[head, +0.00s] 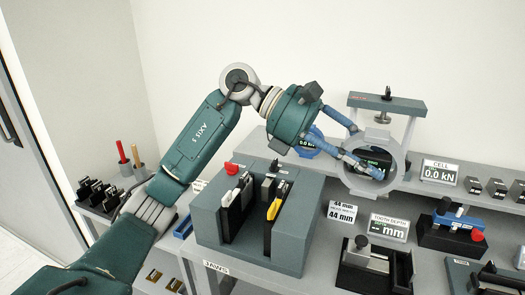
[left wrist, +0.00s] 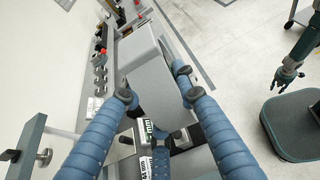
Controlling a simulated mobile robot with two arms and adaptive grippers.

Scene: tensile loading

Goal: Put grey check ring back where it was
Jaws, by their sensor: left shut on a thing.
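The grey check ring (head: 399,172) is held upright in front of the grey frame at the back shelf in the head view. My left gripper (head: 365,153) is shut on it, with blue fingers at its rim. In the left wrist view a broad grey body (left wrist: 157,78), apparently the ring seen close up, lies between the fingers of my left gripper (left wrist: 158,95). Whether the ring touches anything behind it is unclear. My right gripper (left wrist: 287,80) shows small at the right of the left wrist view, away from the bench; its finger opening is too small to judge.
A grey frame (head: 388,104) with a top plate stands behind the ring. A grey jaws block (head: 290,232) stands to the left. A CELL sign (head: 439,172), a tooth depth sign (head: 389,228) and a blue-and-black device (head: 455,225) stand to the right. A black-based fixture (head: 372,264) is in front.

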